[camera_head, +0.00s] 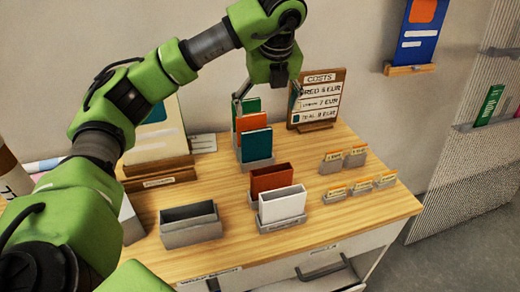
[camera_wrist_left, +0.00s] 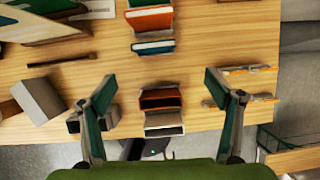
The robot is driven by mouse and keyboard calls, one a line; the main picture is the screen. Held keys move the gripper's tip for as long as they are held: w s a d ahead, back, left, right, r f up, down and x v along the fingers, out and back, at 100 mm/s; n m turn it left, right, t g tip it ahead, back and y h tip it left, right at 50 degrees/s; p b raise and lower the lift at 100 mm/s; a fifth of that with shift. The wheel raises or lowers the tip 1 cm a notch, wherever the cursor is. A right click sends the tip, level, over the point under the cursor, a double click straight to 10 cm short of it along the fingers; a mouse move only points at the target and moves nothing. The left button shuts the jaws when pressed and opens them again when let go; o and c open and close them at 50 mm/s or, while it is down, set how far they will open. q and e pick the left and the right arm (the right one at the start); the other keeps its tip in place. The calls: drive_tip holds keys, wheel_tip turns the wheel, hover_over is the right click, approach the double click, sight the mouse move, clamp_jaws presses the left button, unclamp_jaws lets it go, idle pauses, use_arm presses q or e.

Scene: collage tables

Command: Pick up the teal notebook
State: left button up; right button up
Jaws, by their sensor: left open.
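The teal notebook (camera_head: 256,145) stands upright in a grey holder at the front of a short row, with an orange notebook (camera_head: 252,121) and a green one (camera_head: 248,104) behind it. It also shows in the left wrist view (camera_wrist_left: 153,47), seen from above. My left gripper (camera_head: 267,101) is open and empty. In the head view it hangs over the back of the row, its fingers spread to either side. In the left wrist view the open fingers (camera_wrist_left: 158,92) lie apart from the notebook. My right gripper is not in view.
A rust-coloured box (camera_head: 271,179) and a white one (camera_head: 283,205) stand in front of the row. An empty grey holder (camera_head: 190,224) is at left. A costs sign (camera_head: 317,100) stands behind right. Small card holders (camera_head: 345,158) are at right. The wall is close behind.

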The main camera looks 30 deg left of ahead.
sight(257, 131)
use_arm(q)
drive_tip(key=shift+n, duration=0.3)
drive_tip(key=x, duration=0.2)
drive_tip(key=a+x, duration=0.1)
drive_tip(key=x, duration=0.5)
drive_tip(key=shift+s+a+r, duration=0.1)
drive_tip(key=shift+a+r, duration=0.1)
drive_tip(key=shift+a, duration=0.2)
drive_tip(key=p+x, duration=0.3)
drive_tip(key=x, duration=0.2)
drive_tip(key=shift+r, duration=0.1)
drive_tip(key=shift+a+f, duration=0.1)
drive_tip(key=shift+f, duration=0.15)
drive_tip(key=c, duration=1.6)
